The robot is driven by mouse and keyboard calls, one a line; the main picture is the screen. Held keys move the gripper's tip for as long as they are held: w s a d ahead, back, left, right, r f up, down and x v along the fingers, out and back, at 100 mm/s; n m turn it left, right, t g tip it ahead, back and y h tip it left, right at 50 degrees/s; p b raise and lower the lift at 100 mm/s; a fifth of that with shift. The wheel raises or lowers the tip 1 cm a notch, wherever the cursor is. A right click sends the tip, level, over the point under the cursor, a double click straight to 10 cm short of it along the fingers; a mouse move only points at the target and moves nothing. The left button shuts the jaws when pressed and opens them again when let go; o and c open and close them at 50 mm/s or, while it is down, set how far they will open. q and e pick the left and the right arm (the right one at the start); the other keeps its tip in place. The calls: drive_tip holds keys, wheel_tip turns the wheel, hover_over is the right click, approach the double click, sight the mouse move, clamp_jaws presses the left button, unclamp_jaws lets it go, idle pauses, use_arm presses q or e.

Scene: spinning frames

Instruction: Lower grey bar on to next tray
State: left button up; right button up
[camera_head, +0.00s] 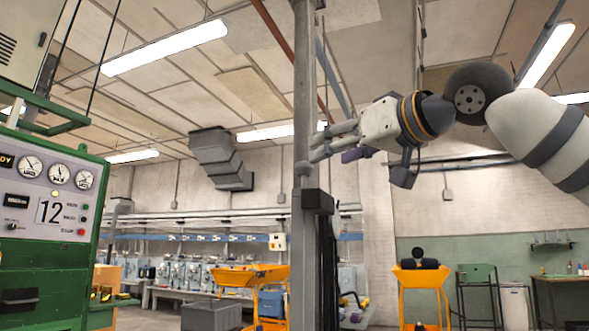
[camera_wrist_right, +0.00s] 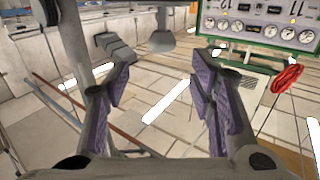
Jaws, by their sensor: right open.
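My right gripper (camera_head: 312,158) reaches in from the right in the head view, its fingertips beside a grey upright column (camera_head: 305,90). In the right wrist view the right gripper (camera_wrist_right: 165,82) has its two purple-padded fingers apart with nothing between them. A rounded grey knob (camera_wrist_right: 162,38) on a stem shows just past the fingertips. I cannot tell which part is the grey bar. No tray is clearly recognisable. My left gripper is not in view.
A green control cabinet (camera_head: 45,250) with gauges stands close on the left. Yellow-orange carts (camera_head: 250,276) and (camera_head: 420,280) stand farther back, with a grey bin (camera_head: 212,314). A grey duct (camera_head: 220,160) hangs from the ceiling. A dark bracket (camera_head: 318,201) sits on the upright.

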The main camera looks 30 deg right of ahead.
sight(304, 162)
drive_tip(key=w, duration=0.3)
drive_tip(key=w+a, duration=0.1)
drive_tip(key=w, duration=0.5)
drive_tip(key=shift+a+r, duration=0.2)
drive_tip(key=shift+a, duration=0.05)
clamp_jaws()
